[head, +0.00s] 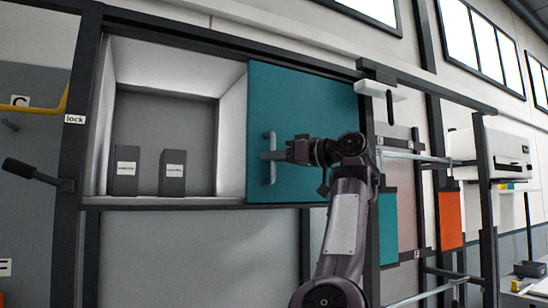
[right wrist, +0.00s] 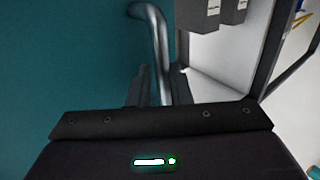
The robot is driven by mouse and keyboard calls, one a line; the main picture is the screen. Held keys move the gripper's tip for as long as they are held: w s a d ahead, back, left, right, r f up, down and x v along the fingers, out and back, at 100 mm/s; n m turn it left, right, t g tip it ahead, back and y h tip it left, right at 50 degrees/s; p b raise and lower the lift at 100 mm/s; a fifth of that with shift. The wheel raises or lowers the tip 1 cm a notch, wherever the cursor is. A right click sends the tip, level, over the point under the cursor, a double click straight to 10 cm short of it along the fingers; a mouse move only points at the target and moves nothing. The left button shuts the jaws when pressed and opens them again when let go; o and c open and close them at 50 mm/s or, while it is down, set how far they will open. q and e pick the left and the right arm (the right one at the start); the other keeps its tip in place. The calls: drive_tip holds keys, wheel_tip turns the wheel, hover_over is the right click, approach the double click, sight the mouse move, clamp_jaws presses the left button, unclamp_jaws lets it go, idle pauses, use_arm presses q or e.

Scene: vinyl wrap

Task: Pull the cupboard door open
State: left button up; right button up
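The cupboard door (head: 300,105) is a teal sliding panel over the right part of the cupboard. Its left part stands open and shows a pale interior (head: 170,70). The door has a vertical silver bar handle (head: 272,177), also seen in the right wrist view (right wrist: 157,35). My right gripper (head: 270,155) is at the handle, with its fingers (right wrist: 158,85) close on both sides of the bar, shut on it. The arm hides part of the door's lower right. My left gripper is in neither view.
Two dark grey labelled boxes (head: 172,173) stand inside the cupboard. A dark post with a "lock" label (head: 75,119) and a black lever (head: 30,172) is at the left. Racks with a teal panel (head: 388,225) and an orange panel (head: 451,220) stand at the right.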

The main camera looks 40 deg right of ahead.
drive_tip(key=shift+s+f, duration=0.1)
drive_tip(key=b+v, duration=0.3)
drive_tip(key=v, duration=0.4)
drive_tip(key=shift+s+d+b, duration=0.15)
drive_tip(key=shift+s+b, duration=0.1)
drive_tip(key=shift+b, duration=0.1)
idle(0.3)
